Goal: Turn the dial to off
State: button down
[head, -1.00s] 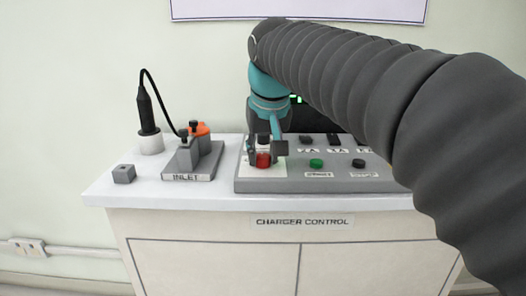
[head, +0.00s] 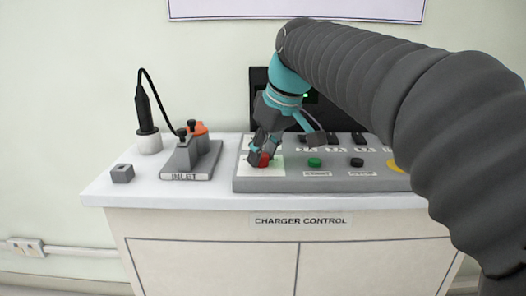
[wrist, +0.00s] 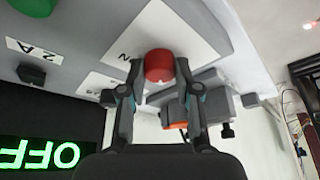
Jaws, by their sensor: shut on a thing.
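The dial is a red knob (head: 264,160) on a pale plate at the left end of the grey control panel (head: 290,184). My gripper (head: 262,156) comes down on it at a tilt, leaning up to the right. In the wrist view my gripper (wrist: 158,78) has one finger on each side of the red knob (wrist: 158,66) and is shut on it. The dial's pointer and much of its label are hidden by the fingers. A dark display (wrist: 40,153) in the wrist view shows green letters that read OFF.
Right of the dial are a green button (head: 314,162), a black button (head: 357,162) and a yellow part (head: 396,166). Left of the panel stand the inlet block (head: 190,160) with an orange part, a black corded plug (head: 144,108) and a small grey block (head: 122,173).

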dwell(0.3)
jog(key=c, duration=0.8)
grip_release()
jog(key=v, duration=1.2)
jog(key=shift+a, duration=0.1)
jog(key=s+d+f+m, duration=0.1)
jog(key=s+d+f, duration=0.1)
jog(key=f, duration=0.2)
jog(key=s+d+f+m+h, duration=0.1)
jog(key=s+d+f+m, duration=0.1)
jog(key=f, duration=0.2)
jog(key=s+d+f+m+t, duration=0.1)
jog(key=s+d+f, duration=0.1)
jog(key=s+f, duration=0.1)
jog(key=shift+f+m+h, duration=0.3)
jog(key=shift+f, duration=0.1)
jog(key=s+d+f+m, duration=0.1)
jog(key=s+f, duration=0.2)
jog(key=f, duration=0.3)
jog(key=s+d+f+m+h, duration=0.1)
jog(key=s+d+f, duration=0.1)
jog(key=f, duration=0.4)
jog(key=s+d+f+m+t, duration=0.1)
jog(key=s+d+f+m, duration=0.1)
jog(key=s+f, duration=0.3)
jog(key=shift+s+f+h, duration=0.1)
jog(key=shift+f+h, duration=0.2)
jog(key=shift+f, duration=0.3)
